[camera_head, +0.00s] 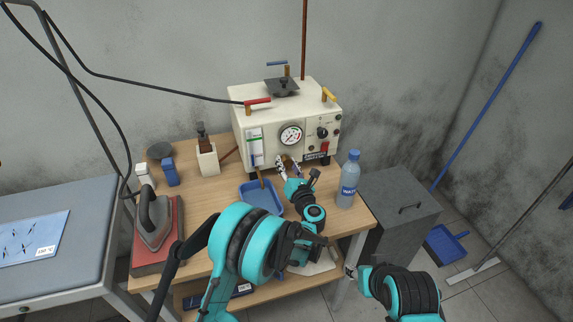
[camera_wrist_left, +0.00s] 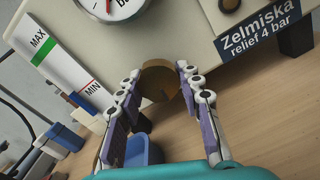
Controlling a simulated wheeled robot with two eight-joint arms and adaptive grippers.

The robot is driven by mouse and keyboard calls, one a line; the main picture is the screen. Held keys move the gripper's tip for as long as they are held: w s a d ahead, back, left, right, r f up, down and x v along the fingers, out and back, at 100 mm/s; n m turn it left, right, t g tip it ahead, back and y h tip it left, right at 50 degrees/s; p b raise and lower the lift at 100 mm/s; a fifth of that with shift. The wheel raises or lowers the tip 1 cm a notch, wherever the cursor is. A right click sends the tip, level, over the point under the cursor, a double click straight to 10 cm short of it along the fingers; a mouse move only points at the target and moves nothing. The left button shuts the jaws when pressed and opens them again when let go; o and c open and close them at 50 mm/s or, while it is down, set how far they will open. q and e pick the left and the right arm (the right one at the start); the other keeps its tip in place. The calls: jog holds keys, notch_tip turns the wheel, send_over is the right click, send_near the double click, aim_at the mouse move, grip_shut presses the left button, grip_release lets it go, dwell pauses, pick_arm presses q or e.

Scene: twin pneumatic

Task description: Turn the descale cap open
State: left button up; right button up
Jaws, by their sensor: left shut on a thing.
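The descale cap (camera_wrist_left: 158,82) is a round brass piece low on the front of the cream steam boiler (camera_head: 270,125), below the gauge. My left gripper (camera_head: 287,165) is at the boiler's lower front. In the left wrist view its two fingers (camera_wrist_left: 160,85) are shut on the cap, one on each side.
A blue tray (camera_head: 262,197) lies under the boiler's front. A water bottle (camera_head: 348,180) stands to the right on the wooden table (camera_head: 205,225). An iron (camera_head: 152,218) rests on a red pad at left. A grey cabinet (camera_head: 400,212) stands right of the table.

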pick_arm(q)
jog(key=shift+n, duration=0.6)
jog(key=o, duration=1.2)
jog(key=shift+c, duration=0.2)
jog(key=v, duration=1.2)
